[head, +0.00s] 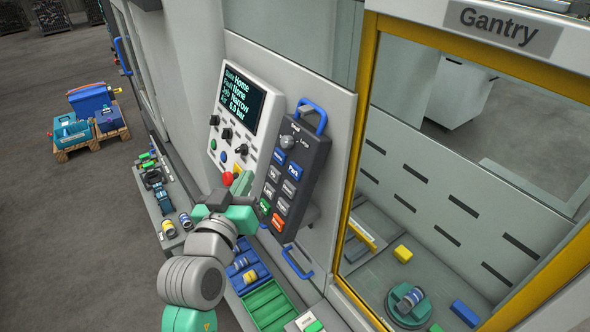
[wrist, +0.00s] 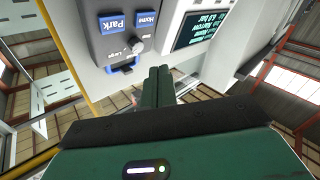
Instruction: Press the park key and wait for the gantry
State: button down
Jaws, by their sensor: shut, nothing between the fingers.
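The blue Park key (head: 294,170) is on a dark grey key panel, next to the blue Home key (head: 279,157). Upside down in the wrist view, the Park key (wrist: 113,24) and Home key (wrist: 146,19) are both uncovered. My gripper (head: 243,182) is to the left of the key panel in the head view, in front of the light control panel. Its green fingers (wrist: 160,72) are together and empty, clear of the Park key. The display (head: 243,102) reads Home, None, Narrow and 6.0 bar.
A blue handle (head: 312,115) tops the key panel. Coloured trays (head: 268,303) lie below. A loaded pallet (head: 90,140) stands left.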

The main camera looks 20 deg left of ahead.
aim_at(295, 171)
jog(key=w+d+f, duration=0.3)
jog(key=w+d, duration=0.2)
jog(key=w, duration=0.1)
jog(key=shift+w+p, duration=0.15)
jog(key=shift+p, duration=0.25)
dwell(1.8)
jog(key=shift+w+d, duration=0.3)
